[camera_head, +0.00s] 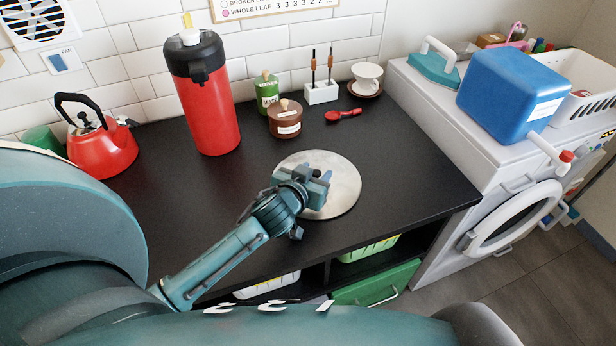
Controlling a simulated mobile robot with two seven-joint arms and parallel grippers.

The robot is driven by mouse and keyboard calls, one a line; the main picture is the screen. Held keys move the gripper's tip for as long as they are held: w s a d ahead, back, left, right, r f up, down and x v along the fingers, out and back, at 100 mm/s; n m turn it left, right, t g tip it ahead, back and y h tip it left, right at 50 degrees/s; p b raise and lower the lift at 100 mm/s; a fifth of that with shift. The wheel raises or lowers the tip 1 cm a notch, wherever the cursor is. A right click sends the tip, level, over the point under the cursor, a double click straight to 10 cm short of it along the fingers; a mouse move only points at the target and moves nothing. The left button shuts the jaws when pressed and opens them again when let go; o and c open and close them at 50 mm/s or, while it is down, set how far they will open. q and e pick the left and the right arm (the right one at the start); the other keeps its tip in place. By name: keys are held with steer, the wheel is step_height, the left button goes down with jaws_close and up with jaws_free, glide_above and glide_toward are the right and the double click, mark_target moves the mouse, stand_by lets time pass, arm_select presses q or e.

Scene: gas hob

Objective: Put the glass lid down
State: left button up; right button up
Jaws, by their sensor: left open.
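A round, pale grey disc (345,187) lies on the black counter, and I take it to be the glass lid. It looks flat, and its left and middle parts are hidden behind my left gripper. My left gripper (318,183) is over the middle of the disc, with its jaws open. I cannot tell whether the fingers touch the disc or whether a knob sits between them. My right gripper is not in view.
On the black counter (410,170) a red kettle (100,148), red flask (208,105), green tin (266,92), brown pot (285,120), red spoon (343,115) and white cup (367,77) stand behind the disc. A washing machine (500,190) stands at right. The counter right of the disc is clear.

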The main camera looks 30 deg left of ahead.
arm_select(q)
steer(key=v, duration=1.2)
steer(key=shift+r+p, duration=0.1)
steer(key=shift+p, duration=0.2)
steer(key=shift+w, duration=0.1)
